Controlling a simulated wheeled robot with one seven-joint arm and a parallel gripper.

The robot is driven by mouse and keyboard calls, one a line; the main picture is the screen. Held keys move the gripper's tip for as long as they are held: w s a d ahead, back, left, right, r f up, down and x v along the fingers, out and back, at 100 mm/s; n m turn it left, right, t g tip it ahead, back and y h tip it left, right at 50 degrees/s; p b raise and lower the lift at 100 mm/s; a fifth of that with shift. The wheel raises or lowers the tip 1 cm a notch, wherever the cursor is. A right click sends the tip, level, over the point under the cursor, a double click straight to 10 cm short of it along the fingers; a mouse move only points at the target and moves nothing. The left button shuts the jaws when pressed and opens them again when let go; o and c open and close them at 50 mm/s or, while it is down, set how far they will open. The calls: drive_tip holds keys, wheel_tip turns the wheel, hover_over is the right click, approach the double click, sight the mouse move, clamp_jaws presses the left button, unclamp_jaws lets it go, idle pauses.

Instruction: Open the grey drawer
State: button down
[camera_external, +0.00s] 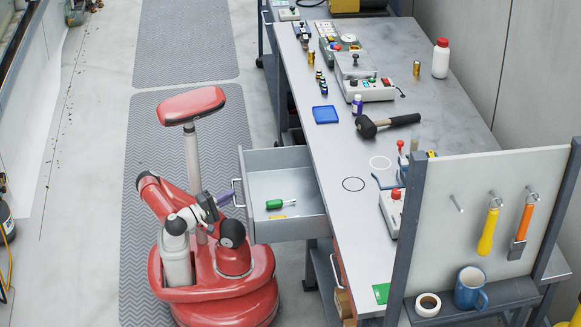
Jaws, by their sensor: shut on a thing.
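The grey drawer (286,183) is pulled well out from under the left side of the workbench. The fingertips are small and partly hidden by my arm in this view.
The grey workbench (431,86) carries a black mallet (387,124), a blue tray (325,114), a white bottle with a red cap (441,58) and several small devices. A pegboard stand (482,200) rises at the front right.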

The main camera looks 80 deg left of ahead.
drive_tip(key=c, duration=1.5)
unclamp_jaws()
drive_tip(key=v, duration=0.8)
drive_tip(key=shift+w, duration=0.1)
drive_tip(key=shift+d+x, duration=0.2)
drive_tip(key=shift+x, duration=2.2)
drive_tip(key=shift+d+x, duration=0.15)
drive_tip(key=shift+x, duration=2.25)
drive_tip(key=shift+w+f, duration=0.1)
drive_tip(key=shift+f, duration=0.05)
